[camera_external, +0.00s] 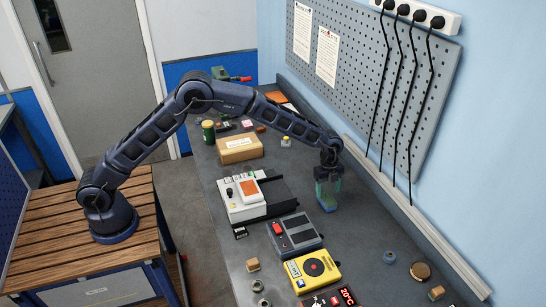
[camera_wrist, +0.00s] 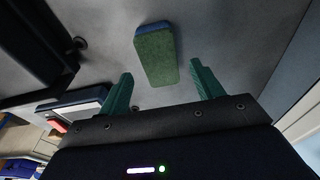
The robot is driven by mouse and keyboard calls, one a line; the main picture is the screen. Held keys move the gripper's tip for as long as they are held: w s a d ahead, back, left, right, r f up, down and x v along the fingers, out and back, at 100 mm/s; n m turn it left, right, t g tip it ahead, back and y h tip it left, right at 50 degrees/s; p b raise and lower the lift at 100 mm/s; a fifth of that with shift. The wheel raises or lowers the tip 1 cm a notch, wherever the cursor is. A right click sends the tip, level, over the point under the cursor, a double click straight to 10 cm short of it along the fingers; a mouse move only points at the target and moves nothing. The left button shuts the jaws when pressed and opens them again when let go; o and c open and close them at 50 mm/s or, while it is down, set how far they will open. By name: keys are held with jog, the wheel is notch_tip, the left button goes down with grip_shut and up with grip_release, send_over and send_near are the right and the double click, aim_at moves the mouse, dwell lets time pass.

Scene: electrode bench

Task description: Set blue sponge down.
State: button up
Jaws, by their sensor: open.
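The blue sponge (camera_wrist: 155,58) shows in the wrist view as a block with a green face and a blue edge, lying on the grey bench top. My gripper (camera_external: 328,190) is over the right part of the bench in the external view, pointing down. Its two teal fingers (camera_wrist: 162,80) are spread apart, with the sponge ahead of and between them in the picture. A gap shows between the sponge and each finger. In the external view the fingers largely hide the sponge.
A cardboard box (camera_external: 239,149) is further back. Bare bench (camera_external: 365,235) lies to the right.

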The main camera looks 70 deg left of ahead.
aim_at(325, 195)
jog(key=s+a+r+n+t, duration=0.1)
jog(key=s+a+r+n, duration=0.3)
jog(key=r, duration=0.6)
jog(key=s+a+r, duration=0.3)
jog(key=s+r, duration=0.4)
jog(key=r, duration=0.4)
jog(key=s+a+r+n+t+y, duration=0.1)
jog(key=s+a+r+n, duration=0.15)
jog(key=s+r, duration=0.45)
jog(key=s+a+r+n, duration=0.2)
jog(key=s+a, duration=0.2)
jog(key=s, duration=0.6)
jog(key=s+a+f+n+t, duration=0.1)
jog(key=s+a+n, duration=0.1)
jog(key=s, duration=0.9)
jog(key=s+a+f+n, duration=0.1)
jog(key=s+a+n, duration=0.2)
jog(key=s, duration=0.8)
jog(key=s+a+f+n+t, duration=0.1)
jog(key=s+n, duration=0.3)
jog(key=s, duration=0.7)
jog(key=shift+a+f+t+y, duration=0.3)
jog(key=shift+a+f+y, duration=0.15)
jog(key=shift+a, duration=0.45)
